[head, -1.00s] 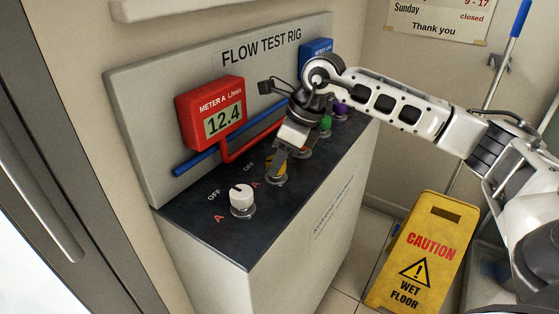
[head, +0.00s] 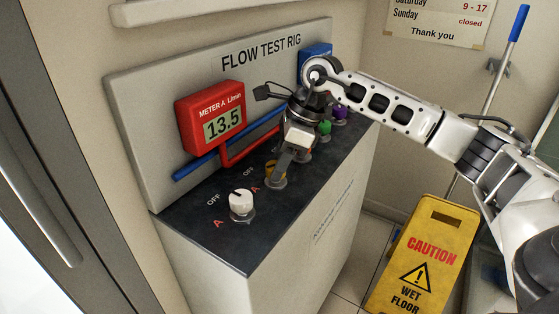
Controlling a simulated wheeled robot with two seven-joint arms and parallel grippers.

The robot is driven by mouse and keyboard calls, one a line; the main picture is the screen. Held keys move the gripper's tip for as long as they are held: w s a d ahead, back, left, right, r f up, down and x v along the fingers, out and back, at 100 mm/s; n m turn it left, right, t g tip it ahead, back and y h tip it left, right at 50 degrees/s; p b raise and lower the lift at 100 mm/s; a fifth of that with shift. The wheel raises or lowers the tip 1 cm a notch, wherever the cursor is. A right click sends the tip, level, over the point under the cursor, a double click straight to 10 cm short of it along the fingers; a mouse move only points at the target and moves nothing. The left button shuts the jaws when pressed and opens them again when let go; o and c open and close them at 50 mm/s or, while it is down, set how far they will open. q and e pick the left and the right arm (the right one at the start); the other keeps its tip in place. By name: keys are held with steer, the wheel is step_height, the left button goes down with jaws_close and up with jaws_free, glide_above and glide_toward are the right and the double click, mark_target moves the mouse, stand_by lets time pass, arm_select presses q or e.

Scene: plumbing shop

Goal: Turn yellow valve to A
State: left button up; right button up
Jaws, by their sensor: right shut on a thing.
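The red meter A (head: 212,117) on the back panel reads 13.5. My left gripper is not in view.
Green (head: 324,127) and purple (head: 340,112) valves stand behind my gripper, with another partly hidden. A blue meter (head: 315,56) is mostly covered by my arm. A yellow wet floor sign (head: 425,250) stands right of the rig. A metal-framed door (head: 62,180) is at left.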

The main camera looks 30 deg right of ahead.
steer(key=o, duration=1)
steer(key=v, duration=1.6)
steer(key=shift+w, duration=0.1)
